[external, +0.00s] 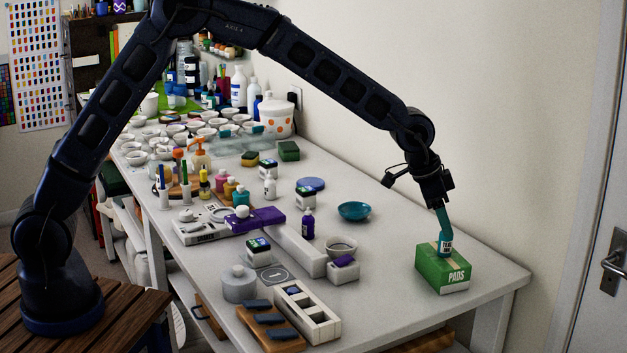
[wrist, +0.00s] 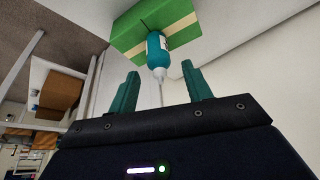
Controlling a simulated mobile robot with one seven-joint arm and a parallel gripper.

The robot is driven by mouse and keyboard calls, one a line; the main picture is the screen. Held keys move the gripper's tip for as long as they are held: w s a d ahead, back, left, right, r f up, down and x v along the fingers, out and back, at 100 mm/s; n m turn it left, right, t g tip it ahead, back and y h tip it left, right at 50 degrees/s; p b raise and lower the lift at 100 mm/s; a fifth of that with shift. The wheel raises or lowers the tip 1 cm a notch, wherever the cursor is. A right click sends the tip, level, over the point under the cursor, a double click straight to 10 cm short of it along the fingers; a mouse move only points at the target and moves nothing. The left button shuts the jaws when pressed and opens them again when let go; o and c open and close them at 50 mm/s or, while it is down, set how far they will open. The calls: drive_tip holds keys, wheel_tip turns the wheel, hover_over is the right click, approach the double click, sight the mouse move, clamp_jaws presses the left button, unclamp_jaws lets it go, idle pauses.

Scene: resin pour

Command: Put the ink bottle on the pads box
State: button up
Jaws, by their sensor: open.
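The ink bottle is teal with a white label and stands on top of the green pads box in the external view (external: 445,243). In the wrist view the bottle (wrist: 156,50) shows a pale shoulder and a thin nozzle pointing toward my gripper. The pads box (external: 442,274) sits at the right end of the table; its green and cream face also shows in the wrist view (wrist: 128,32). My gripper (external: 440,212) is just above the bottle. In the wrist view its two teal fingers (wrist: 161,88) are apart, with the bottle beyond their tips and only the nozzle reaching between them.
A teal bowl (external: 354,211) and a purple bottle (external: 308,224) stand left of the pads box. A white divided tray (external: 322,325) lies at the front edge. Many cups and bottles crowd the far end. The table around the box is clear.

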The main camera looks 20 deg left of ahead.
drive_tip(key=v, duration=0.7)
drive_tip(key=shift+r, duration=0.15)
drive_tip(key=shift+a, duration=0.15)
drive_tip(key=w+a+r+n+t, duration=0.15)
drive_tip(key=w+a+r, duration=0.25)
drive_tip(key=a, duration=0.6)
drive_tip(key=w+a+r+n+y, duration=0.15)
drive_tip(key=w+a+r, duration=0.25)
drive_tip(key=a, duration=0.5)
drive_tip(key=w+a+r+n+t, duration=0.15)
drive_tip(key=w+a+r, duration=0.25)
drive_tip(key=a, duration=0.6)
drive_tip(key=s+a+r+n, duration=0.1)
drive_tip(key=a+r+n, duration=0.1)
drive_tip(key=a, duration=0.9)
drive_tip(key=a+r+n, duration=0.2)
drive_tip(key=a, duration=0.8)
drive_tip(key=s+a+f+n+y, duration=0.1)
drive_tip(key=s+a+f+n, duration=0.1)
drive_tip(key=s+a, duration=0.7)
drive_tip(key=s+a+f+n+y, duration=0.2)
drive_tip(key=s+a+n, duration=0.2)
drive_tip(key=s+a, duration=0.5)
drive_tip(key=a, duration=0.6)
drive_tip(key=shift+s+a+f+n, duration=0.2)
drive_tip(key=shift+s+a+n, duration=0.05)
drive_tip(key=shift+a+n, duration=0.1)
